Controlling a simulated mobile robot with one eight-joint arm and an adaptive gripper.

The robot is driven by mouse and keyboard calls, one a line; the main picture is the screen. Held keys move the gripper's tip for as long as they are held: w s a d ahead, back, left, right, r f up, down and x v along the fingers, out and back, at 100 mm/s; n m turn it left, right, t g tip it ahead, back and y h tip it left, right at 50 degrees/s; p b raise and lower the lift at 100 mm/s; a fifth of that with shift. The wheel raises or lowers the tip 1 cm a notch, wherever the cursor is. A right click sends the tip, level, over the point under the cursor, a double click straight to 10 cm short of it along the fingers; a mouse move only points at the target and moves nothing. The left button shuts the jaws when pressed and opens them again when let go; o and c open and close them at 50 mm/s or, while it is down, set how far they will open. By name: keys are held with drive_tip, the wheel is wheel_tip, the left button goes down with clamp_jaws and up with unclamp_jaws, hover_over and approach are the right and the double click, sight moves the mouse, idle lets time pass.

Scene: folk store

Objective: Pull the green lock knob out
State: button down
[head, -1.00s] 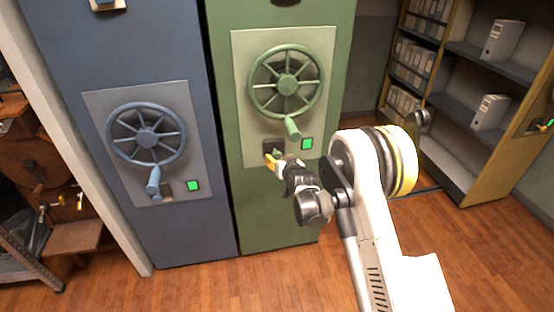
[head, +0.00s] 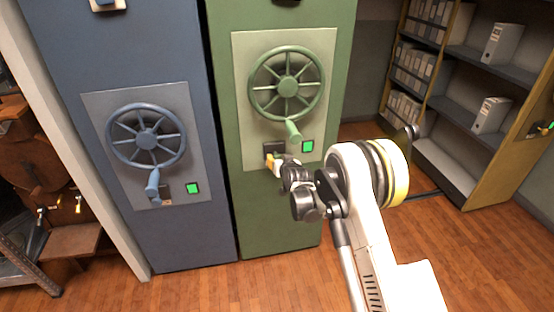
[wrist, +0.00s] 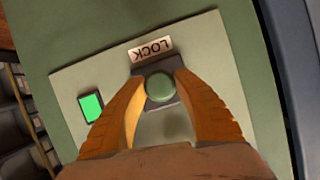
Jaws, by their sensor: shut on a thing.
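The green lock knob (wrist: 159,88) shows in the wrist view as a round green cap on a dark square base, just below a plate lettered LOCK (wrist: 151,49). My gripper (wrist: 155,100) has its orange fingers on both sides of the knob, closed on it. In the head view my gripper (head: 273,162) is at the lower left of the green cabinet's panel, and it hides the knob there. The green handwheel (head: 288,85) with its handle is above the gripper on the same cabinet.
A lit green indicator (head: 307,146) is right of the gripper on the panel. A blue cabinet (head: 190,240) with a similar blue wheel (head: 147,138) stands to the left. Shelves with binders (head: 495,45) stand at the right. The wooden floor (head: 200,290) in front is clear.

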drive_tip(key=s, duration=0.1)
drive_tip(key=s+d, duration=0.1)
drive_tip(key=s, duration=0.1)
drive_tip(key=shift+s, duration=0.15)
drive_tip(key=shift+f, duration=0.1)
drive_tip(key=c, duration=0.9)
unclamp_jaws()
drive_tip(key=shift+s, duration=0.1)
drive_tip(key=v, duration=1.2)
